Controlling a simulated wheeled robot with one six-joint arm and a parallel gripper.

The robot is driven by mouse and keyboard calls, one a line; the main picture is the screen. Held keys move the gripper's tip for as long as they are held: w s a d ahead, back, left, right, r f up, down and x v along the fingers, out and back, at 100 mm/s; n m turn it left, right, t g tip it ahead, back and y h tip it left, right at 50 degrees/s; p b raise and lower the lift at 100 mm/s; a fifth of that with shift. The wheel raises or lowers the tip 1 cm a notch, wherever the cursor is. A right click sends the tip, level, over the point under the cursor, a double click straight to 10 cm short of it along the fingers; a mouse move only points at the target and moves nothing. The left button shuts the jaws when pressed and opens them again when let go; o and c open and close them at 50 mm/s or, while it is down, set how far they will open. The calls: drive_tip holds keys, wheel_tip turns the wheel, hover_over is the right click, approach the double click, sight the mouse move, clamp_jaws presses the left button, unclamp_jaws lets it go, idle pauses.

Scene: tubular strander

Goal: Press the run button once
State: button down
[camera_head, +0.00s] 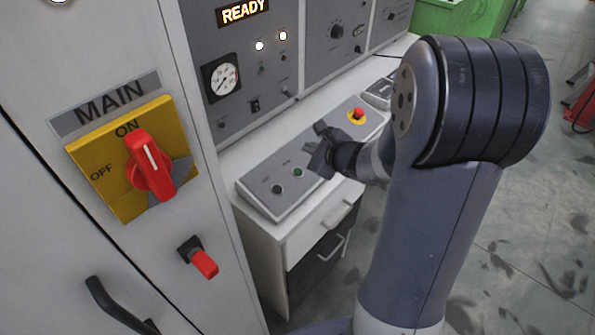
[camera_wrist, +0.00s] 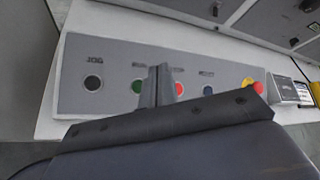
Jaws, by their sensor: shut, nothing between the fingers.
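The run button is the green button (camera_wrist: 138,87) in the wrist view; its label is blurred and partly hidden by my fingers. The same green button (camera_head: 298,172) shows in the head view on the sloped grey control panel (camera_head: 262,203). My gripper (camera_wrist: 160,72) is shut and empty. In the wrist view its fingers stand just right of the green button and cover part of the red button (camera_wrist: 180,89). In the head view my gripper (camera_head: 319,150) is over the panel, just beyond the green button. I cannot tell whether the fingers touch the panel.
A black button (camera_wrist: 93,83) marked JOG is left of the green one. A blue button (camera_wrist: 208,90) and a red emergency stop on yellow (camera_wrist: 252,85) are to the right. The main switch (camera_head: 150,167) points to ON. A display (camera_head: 243,11) reads READY.

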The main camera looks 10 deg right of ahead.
drive_tip(key=b, duration=0.5)
hover_over(298, 172)
drive_tip(key=s+d, duration=0.2)
drive_tip(key=f, duration=0.6)
drive_tip(key=shift+s+a+f, duration=0.15)
drive_tip(key=shift+a+f, duration=0.1)
drive_tip(key=shift+f, duration=0.15)
drive_tip(key=shift+w+a+f+b, duration=0.15)
drive_tip(key=shift+w+f+b, duration=0.1)
drive_tip(key=shift+f+b, duration=0.8)
drive_tip(key=shift+r+b, duration=0.15)
drive_tip(key=shift+b, duration=0.2)
drive_tip(key=shift+w+a+f+b, duration=0.1)
drive_tip(key=shift+f+b, duration=0.2)
drive_tip(key=shift+b, duration=0.2)
